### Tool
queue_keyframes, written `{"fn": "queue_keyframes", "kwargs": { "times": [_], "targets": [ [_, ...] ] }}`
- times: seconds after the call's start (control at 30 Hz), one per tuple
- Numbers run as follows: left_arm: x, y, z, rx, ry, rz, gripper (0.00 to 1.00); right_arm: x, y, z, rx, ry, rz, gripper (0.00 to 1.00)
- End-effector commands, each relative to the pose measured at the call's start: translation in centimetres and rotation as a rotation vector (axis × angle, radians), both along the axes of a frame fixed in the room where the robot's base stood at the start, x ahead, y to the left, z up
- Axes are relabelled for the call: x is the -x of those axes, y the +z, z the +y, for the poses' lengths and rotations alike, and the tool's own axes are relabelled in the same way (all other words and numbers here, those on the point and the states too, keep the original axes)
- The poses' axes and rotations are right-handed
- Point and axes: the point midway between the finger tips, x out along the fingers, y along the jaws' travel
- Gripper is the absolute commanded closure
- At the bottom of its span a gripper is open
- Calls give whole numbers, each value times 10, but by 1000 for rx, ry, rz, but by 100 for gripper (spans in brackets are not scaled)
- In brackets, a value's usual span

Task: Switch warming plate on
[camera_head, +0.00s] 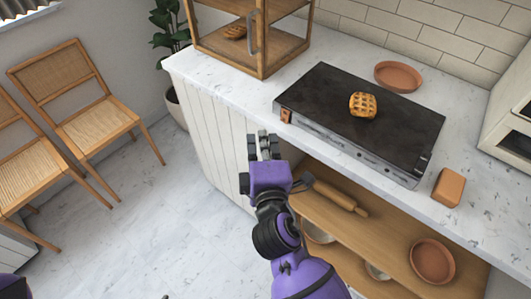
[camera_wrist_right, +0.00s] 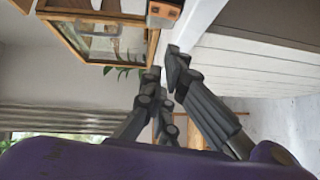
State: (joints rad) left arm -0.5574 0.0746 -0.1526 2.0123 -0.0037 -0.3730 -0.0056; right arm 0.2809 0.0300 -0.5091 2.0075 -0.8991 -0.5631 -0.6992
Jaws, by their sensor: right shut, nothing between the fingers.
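The warming plate (camera_head: 330,105) is a long dark flat slab with a metal front on the white marble counter in the head view. An orange-brown switch (camera_head: 286,116) sits at the left end of its front. The switch also shows at the top of the right wrist view (camera_wrist_right: 164,10). My right gripper (camera_head: 264,138) is shut and empty, in front of the counter edge, just below and left of the switch and apart from it. In the right wrist view its fingers (camera_wrist_right: 165,75) point up toward the switch. My left gripper is not in view.
A waffle (camera_head: 363,105) lies on the plate. A terracotta dish (camera_head: 398,76) stands behind it, an orange-brown block (camera_head: 448,187) at right. A wooden display case (camera_head: 262,50) stands left. The shelf below holds a rolling pin (camera_head: 340,197) and a bowl (camera_head: 432,260). Chairs (camera_head: 90,110) stand far left.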

Motion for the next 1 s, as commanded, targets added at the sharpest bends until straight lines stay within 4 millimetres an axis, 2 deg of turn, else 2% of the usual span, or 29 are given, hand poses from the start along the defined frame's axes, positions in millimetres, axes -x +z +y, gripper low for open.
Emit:
{"fn": "queue_keyframes", "kwargs": {
  "times": [0.1, 0.3, 0.7, 0.87, 0.9, 1.0],
  "targets": [
    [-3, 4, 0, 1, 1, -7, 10, -23, -1, 0, 3, -1, -2, 100],
    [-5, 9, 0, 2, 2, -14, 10, -42, -4, -16, 1, 0, -1, 100],
    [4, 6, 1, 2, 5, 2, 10, -48, -7, -21, -2, 1, 1, 100],
    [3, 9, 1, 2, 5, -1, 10, -54, -10, -25, 1, -2, 0, 100],
    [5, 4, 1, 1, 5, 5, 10, -55, -15, -26, 8, -1, -9, 100],
    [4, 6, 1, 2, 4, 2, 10, -54, -13, -26, 7, -1, -9, 100]
  ]
}}
